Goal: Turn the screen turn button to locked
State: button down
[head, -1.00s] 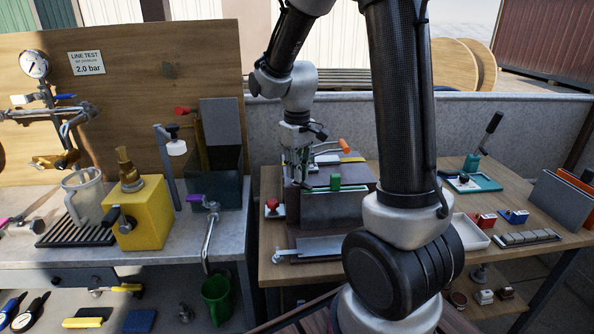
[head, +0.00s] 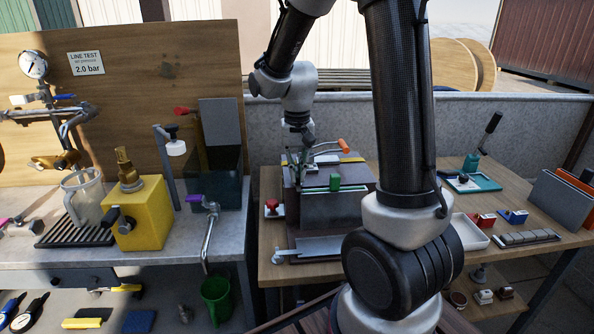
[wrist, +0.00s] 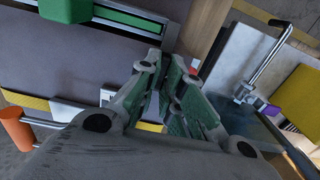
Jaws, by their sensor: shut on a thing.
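My gripper (head: 300,172) points down at the left end of the dark grey box (head: 335,208) on the wooden bench. In the wrist view my gripper (wrist: 172,62) has its green-padded fingers close together over the edge of the grey top. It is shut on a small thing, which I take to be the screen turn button. The fingers hide most of it, so I cannot read which way it points. A green block (head: 335,182) sits on a pale rail along the box; this green block also shows at the upper left of the wrist view (wrist: 80,8).
An orange-ended lever (head: 344,146) stands behind the box, and a red knob (head: 272,206) is at its left. A grey sloping plate (head: 318,246) lies in front. A yellow block (head: 143,212) stands on the left bench. A white tray (head: 470,231) is at right.

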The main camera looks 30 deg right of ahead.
aim_at(298, 173)
dwell(0.4)
jog(key=c, duration=1.6)
grip_release()
jog(key=shift+o, duration=0.2)
notch_tip(298, 173, up, 12)
